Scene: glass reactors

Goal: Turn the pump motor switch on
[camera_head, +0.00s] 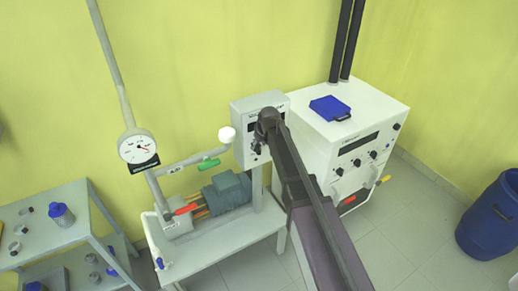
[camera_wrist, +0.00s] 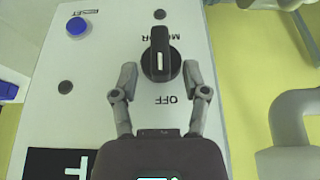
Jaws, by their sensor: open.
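The pump motor switch (camera_wrist: 161,54) is a black rotary knob on a pale panel (camera_wrist: 95,110) in the wrist view. Its handle stands along the picture's vertical, and its white line lies on the side towards the OFF label (camera_wrist: 174,99). A MOTOR label (camera_wrist: 162,36) is partly hidden behind the handle. My gripper (camera_wrist: 160,72) is open, with one finger on each side of the knob; I cannot tell whether they touch it. In the head view my gripper (camera_head: 258,150) is at the grey control box (camera_head: 241,116), and my arm hides the switch.
A blue button (camera_wrist: 76,26) and dark round parts are on the same panel. A green motor (camera_head: 228,189) sits on the bench below the box. A pipe with a gauge (camera_head: 137,147) is left, a white cabinet (camera_head: 372,112) right. Grey floor is clear before the cabinet.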

